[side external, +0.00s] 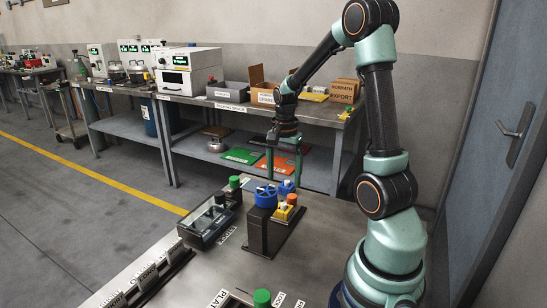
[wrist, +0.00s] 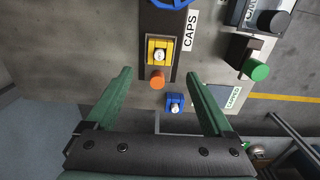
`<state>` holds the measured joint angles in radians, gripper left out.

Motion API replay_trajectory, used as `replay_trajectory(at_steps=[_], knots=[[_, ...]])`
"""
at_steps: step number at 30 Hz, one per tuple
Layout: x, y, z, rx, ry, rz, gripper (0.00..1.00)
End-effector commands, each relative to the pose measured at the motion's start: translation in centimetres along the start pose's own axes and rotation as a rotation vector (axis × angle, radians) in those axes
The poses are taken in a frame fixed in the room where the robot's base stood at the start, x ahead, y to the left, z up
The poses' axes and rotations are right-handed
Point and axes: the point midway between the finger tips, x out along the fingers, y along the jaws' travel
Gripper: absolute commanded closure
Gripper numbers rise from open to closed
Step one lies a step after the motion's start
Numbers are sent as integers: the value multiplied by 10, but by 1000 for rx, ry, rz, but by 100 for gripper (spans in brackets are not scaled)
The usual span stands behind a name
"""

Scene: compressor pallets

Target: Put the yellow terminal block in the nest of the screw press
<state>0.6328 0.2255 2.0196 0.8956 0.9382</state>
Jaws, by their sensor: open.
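The yellow terminal block (wrist: 160,44), with a pale round top, sits on the dark base plate (wrist: 151,20) of the screw press in the wrist view. It also shows in the side external view (side external: 283,213), beside the press's blue handwheel (side external: 266,196). An orange cylinder (wrist: 157,79) stands just beside the block. I cannot make out the nest separately from the block and base. My gripper (wrist: 161,72) is open and empty. In the side external view my gripper (side external: 284,140) hangs well above the table, apart from the block.
A blue block (wrist: 175,101) with a pale top lies near the end of the base plate. A dark clear-lidded unit (side external: 210,220) and green knobs (side external: 262,297) stand around the press. Bare table (side external: 225,270) lies in front. A bench with boxes (side external: 343,90) stands behind.

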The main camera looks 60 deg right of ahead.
Motion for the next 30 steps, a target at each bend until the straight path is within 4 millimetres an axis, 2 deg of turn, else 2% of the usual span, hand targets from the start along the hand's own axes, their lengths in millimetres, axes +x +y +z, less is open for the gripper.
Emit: replay_trajectory(at_steps=[5,8,11,16,21,24,27,30], knots=[[-16,0,1,-5,2,-3,14],[-25,-4,10,-62,13,-18,14],[-42,-11,32,-207,42,-56,14],[-78,-17,91,-594,124,-153,14],[-104,-10,150,-992,219,-249,14],[-114,-2,179,-1200,277,-302,14],[-120,6,200,-1362,327,-344,14],[-123,12,213,-1470,362,-370,14]])
